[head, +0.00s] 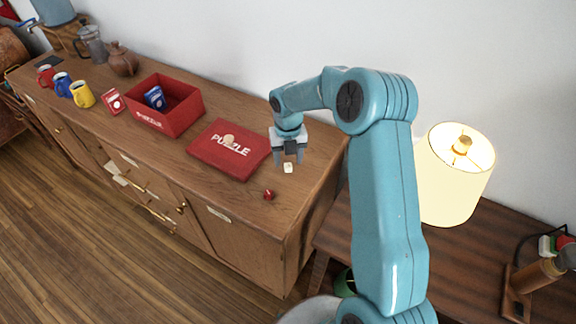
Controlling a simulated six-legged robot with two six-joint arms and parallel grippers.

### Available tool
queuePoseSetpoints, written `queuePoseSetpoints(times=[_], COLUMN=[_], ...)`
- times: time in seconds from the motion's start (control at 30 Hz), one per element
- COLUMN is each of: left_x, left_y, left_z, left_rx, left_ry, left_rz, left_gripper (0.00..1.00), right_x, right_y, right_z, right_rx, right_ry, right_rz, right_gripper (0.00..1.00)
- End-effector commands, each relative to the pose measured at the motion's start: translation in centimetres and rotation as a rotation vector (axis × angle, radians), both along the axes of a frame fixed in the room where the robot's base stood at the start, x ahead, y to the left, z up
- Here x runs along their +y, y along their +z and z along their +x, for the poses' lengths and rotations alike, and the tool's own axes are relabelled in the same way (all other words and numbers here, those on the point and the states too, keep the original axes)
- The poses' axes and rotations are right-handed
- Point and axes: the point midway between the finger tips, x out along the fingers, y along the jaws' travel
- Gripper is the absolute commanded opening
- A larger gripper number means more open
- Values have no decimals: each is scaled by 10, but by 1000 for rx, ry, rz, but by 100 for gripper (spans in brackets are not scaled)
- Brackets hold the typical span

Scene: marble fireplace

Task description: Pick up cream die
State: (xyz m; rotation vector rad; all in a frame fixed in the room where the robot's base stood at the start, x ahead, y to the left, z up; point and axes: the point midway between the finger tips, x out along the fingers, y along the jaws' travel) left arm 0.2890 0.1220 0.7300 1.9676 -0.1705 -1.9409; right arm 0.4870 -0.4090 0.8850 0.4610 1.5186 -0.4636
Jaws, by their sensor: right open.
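The cream die (288,168) sits on the wooden sideboard top, just right of the red puzzle lid. My right gripper (288,160) is above it, pointing down, with its fingers apart. The fingertips look close to the die; I cannot tell whether they reach down around it. A red die (268,195) lies nearer the front edge, below and left of the cream die. My left gripper is not in view.
The red puzzle lid (205,155) lies flat with a small tan round thing (228,140) on it. An open red box (192,116) holds a blue card pack (155,97). Mugs, a jug and a red card pack (113,101) stand left. A lit lamp (455,175) stands right.

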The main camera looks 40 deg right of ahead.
Motion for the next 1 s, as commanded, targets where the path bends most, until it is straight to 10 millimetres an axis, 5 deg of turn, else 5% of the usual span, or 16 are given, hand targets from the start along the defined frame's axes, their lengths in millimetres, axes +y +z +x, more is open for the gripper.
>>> queuePoseSetpoints(times=[0.2, 0.43, 0.6, 1.0], left_x=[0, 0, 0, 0], left_y=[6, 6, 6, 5], left_z=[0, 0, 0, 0], left_rx=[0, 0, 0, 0], left_ry=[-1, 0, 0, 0], left_rz=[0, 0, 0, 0], left_gripper=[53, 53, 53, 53], right_x=[-1, -1, -1, -1], right_y=[-27, -29, -29, -26], right_z=[0, 1, 1, 1], right_rx=[1, -1, 0, -1], right_ry=[-1, -1, -1, 0], right_rz=[1, -1, 0, -1], right_gripper=[55, 55, 3, 0])
